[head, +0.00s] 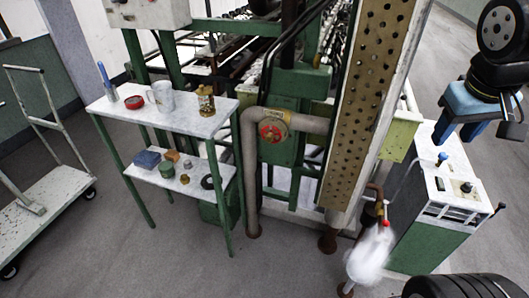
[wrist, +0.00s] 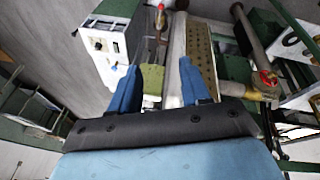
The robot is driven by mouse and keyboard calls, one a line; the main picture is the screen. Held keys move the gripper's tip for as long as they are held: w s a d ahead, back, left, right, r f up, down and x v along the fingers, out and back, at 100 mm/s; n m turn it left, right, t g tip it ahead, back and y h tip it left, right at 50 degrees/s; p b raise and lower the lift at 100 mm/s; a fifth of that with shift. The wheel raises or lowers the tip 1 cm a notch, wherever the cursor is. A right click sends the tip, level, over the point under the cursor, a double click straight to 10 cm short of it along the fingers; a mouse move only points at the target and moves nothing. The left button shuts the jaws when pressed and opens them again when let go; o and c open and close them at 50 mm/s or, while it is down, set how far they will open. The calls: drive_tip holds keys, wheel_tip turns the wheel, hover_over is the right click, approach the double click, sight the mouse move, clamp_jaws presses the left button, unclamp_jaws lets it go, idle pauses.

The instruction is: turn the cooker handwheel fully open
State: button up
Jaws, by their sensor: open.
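A red round handwheel (head: 272,130) with a brass-coloured centre sits on the thick grey pipe in front of the green machine frame. It also shows at the right in the wrist view (wrist: 268,78). A smaller red-topped valve (head: 386,223) is on a thin copper pipe at lower right, beside white steam; I cannot tell which of the two is the cooker handwheel. My gripper (head: 476,135) is at the upper right, well apart from both. Its two blue fingers (wrist: 160,68) are spread, with nothing held between them.
A green-and-white control cabinet (head: 440,205) stands below my gripper. A tilted perforated panel (head: 365,100) rises between my gripper and the large pipe. A two-level shelf (head: 170,122) with small items is left of the pipe, and a trolley (head: 52,200) stands farther left. Grey floor is open in front.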

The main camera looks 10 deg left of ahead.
drive_tip(key=w+a+f+n+t+h, duration=0.2)
drive_tip(key=w+a+f+n+h, duration=0.6)
drive_tip(key=w+a+f+n, duration=0.65)
drive_tip(key=n+t+y, duration=0.8)
drive_tip(key=n+t, duration=0.4)
drive_tip(key=n, duration=0.6)
approach(268, 140)
drive_tip(key=shift+w+d+f, duration=0.1)
drive_tip(key=shift+w+d, duration=0.05)
drive_tip(key=shift+w, duration=2.15)
drive_tip(key=shift+w+d+f, duration=0.1)
drive_tip(key=shift+w+d, duration=0.1)
drive_tip(key=shift+w, duration=2.1)
drive_tip(key=shift+c, duration=0.2)
